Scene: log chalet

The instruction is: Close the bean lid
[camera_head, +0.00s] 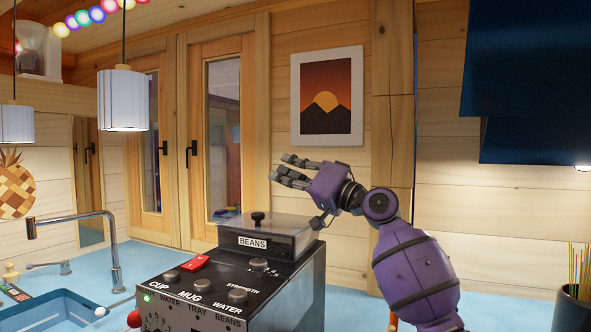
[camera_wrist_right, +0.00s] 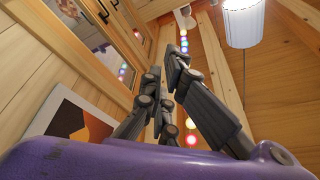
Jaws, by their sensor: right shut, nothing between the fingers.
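The coffee machine (camera_head: 215,290) stands on the counter in the head view. Its bean hopper, labelled BEANS (camera_head: 265,242), is at the top rear. The bean lid (camera_head: 285,227), see-through with a dark knob (camera_head: 258,218), lies flat across the hopper top and looks closed. My right gripper (camera_head: 283,170) is above the lid, clear of it, with its fingers pointing left. It is shut and empty. Its fingers also show in the right wrist view (camera_wrist_right: 165,80), against the ceiling. My left gripper is not in view.
The machine's front panel has knobs and a red switch (camera_head: 195,262). A sink (camera_head: 50,310) with a tall tap (camera_head: 70,220) is at left. A pendant lamp (camera_head: 123,100) hangs at upper left. A pot of thin sticks (camera_head: 573,308) stands at far right.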

